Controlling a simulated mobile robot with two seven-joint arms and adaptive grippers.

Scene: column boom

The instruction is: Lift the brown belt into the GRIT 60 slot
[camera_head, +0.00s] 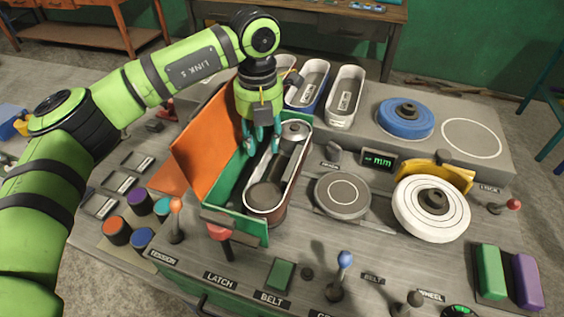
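The brown belt (271,217) forms a long loop around two grey rollers inside an open green housing (238,226). Its pale inner edge shows along the top. My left gripper (263,150) points down over the far left part of the housing, its teal fingers apart beside the far end of the belt loop. I cannot tell whether a finger touches the belt. My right gripper is not in view.
The orange lid (207,130) stands open left of the housing. A red-knobbed latch (220,234) is at its front. A grey disc (342,195), a white wheel (431,208) and a blue wheel (405,118) lie to the right. Several levers line the front.

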